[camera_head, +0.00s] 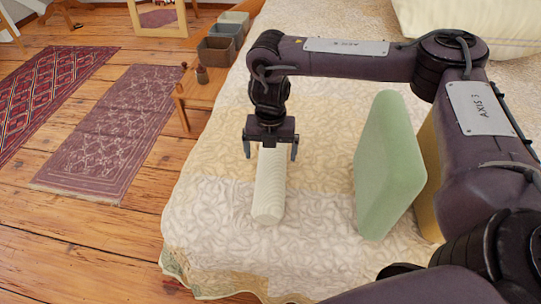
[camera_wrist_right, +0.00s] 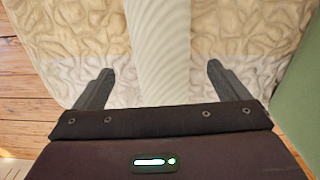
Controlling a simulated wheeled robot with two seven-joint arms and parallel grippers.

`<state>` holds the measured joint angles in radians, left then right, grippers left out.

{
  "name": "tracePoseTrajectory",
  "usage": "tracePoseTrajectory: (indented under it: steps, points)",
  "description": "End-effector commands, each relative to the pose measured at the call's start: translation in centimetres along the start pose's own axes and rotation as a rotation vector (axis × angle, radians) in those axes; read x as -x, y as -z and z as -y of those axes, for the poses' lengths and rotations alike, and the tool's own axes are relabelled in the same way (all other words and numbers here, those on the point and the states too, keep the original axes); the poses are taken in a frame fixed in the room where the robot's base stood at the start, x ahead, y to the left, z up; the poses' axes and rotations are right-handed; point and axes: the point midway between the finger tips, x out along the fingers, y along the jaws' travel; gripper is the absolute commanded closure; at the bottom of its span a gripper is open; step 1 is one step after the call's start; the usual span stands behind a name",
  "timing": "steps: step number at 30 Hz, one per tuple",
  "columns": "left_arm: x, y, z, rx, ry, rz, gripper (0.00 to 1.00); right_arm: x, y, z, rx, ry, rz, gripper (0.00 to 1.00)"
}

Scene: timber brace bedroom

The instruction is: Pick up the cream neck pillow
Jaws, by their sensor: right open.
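The cream neck pillow (camera_head: 269,188) is a pale ribbed cylinder lying on the bed near its left edge. My right gripper (camera_head: 270,153) is open over the far part of the pillow, with one finger on either side of it. In the right wrist view the pillow (camera_wrist_right: 158,50) runs between the two open fingers (camera_wrist_right: 154,85), with a gap on each side. I cannot tell the exact height of the fingertips over the bed. My left gripper is not in view.
A green cushion (camera_head: 388,165) stands upright on the bed (camera_head: 310,255) right of the pillow, with a yellow one (camera_head: 429,175) behind it. A wooden bench (camera_head: 203,92) and grey bins (camera_head: 216,50) stand beside the bed. The bedspread in front of the pillow is clear.

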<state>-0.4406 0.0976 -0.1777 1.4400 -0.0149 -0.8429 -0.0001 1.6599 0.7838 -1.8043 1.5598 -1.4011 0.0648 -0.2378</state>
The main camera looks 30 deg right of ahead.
Motion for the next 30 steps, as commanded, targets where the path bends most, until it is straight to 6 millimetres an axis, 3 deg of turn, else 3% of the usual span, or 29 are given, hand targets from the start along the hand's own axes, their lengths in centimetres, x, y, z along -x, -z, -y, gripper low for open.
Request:
tracePoseTrajectory:
  steps: [5, 21, 30]
  points:
    - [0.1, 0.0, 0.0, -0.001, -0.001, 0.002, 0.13, -0.8, 0.1, 0.0, 0.001, 0.002, -0.002, 0.06]
    - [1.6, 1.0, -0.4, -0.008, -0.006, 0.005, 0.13, -7.5, 0.2, 0.3, 0.001, 0.001, -0.001, 0.06]
    - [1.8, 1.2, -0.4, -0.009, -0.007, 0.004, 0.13, -7.8, 0.2, 0.3, 0.0, 0.001, 0.0, 0.07]
